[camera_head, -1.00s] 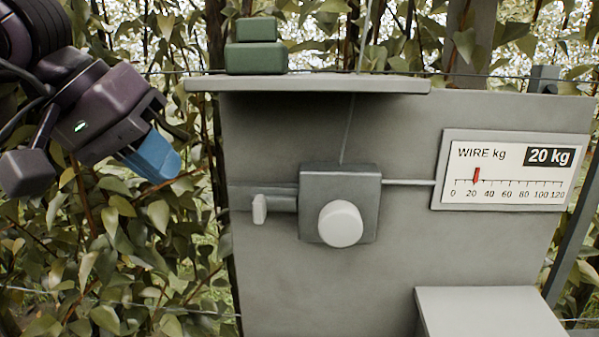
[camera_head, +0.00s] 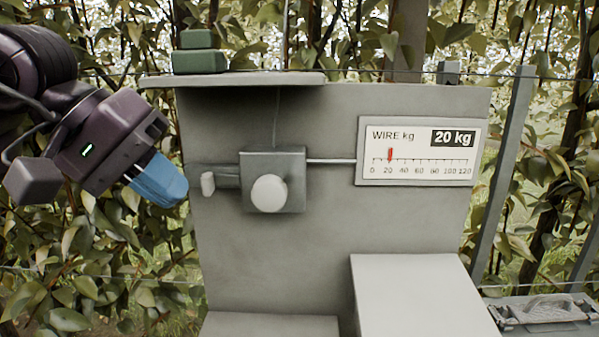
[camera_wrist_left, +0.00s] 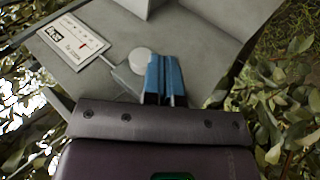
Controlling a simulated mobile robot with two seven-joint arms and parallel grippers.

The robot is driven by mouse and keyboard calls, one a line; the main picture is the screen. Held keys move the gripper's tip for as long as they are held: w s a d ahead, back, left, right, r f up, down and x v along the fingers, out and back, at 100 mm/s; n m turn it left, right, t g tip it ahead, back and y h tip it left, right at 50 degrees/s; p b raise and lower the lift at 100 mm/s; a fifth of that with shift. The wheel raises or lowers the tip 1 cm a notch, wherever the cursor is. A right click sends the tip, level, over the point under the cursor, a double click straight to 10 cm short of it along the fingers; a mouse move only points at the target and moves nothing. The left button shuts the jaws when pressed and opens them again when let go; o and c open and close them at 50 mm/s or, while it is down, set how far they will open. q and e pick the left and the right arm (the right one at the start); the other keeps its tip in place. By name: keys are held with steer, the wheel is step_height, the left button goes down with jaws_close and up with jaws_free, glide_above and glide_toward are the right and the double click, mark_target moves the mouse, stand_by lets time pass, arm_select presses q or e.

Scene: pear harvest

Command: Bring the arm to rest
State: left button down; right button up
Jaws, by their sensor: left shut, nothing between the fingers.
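My left gripper (camera_head: 160,181) is at the left in the head view, in front of the leaves and just left of the grey panel (camera_head: 330,225). Its blue fingers are shut and empty, tilted down to the right. The fingers also show in the left wrist view (camera_wrist_left: 166,78), with the panel beyond them. A grey box with a round white knob (camera_head: 269,193) and a small white lever (camera_head: 208,184) is on the panel, right of the fingers and apart from them in the head view. My right gripper is not in view.
A gauge (camera_head: 422,152) marked "WIRE kg" reads 20 kg, its red pointer at 20. A green stepped block (camera_head: 200,56) sits on the panel's top shelf (camera_head: 240,80). A pale box (camera_head: 425,290) juts out at lower right, near a metal case (camera_head: 545,312). Leafy branches and wires surround the panel.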

arm_select(q)
steer(key=d+f+n+g+h, duration=0.4)
steer(key=f+n+h, duration=0.5)
steer(key=n+h, duration=0.4)
steer(key=w+a+f+m+t+y, duration=0.2)
steer(key=a+f+m+t+y, duration=0.35)
steer(key=f+m+t, duration=0.8)
steer(key=w+a+f+m+t+y, duration=0.3)
steer(key=a+f+m+t+y, duration=0.3)
steer(key=m, duration=1.4)
steer(key=s+a+f+n+g+y, duration=0.2)
steer(key=s+f+n, duration=0.4)
steer(key=f, duration=0.3)
steer(key=s+a+f+n+g+y, duration=0.2)
steer(key=s+f+n+y, duration=0.2)
steer(key=f, duration=0.5)
steer(key=s+a+f+n+g+y, duration=0.1)
steer(key=s+f+n+g+y, duration=0.2)
steer(key=s+f+n, duration=0.5)
steer(key=shift+s+a+f+n, duration=0.2)
steer(key=shift+a+f+n, duration=0.3)
steer(key=shift+n, duration=0.55)
steer(key=shift+d, duration=0.1)
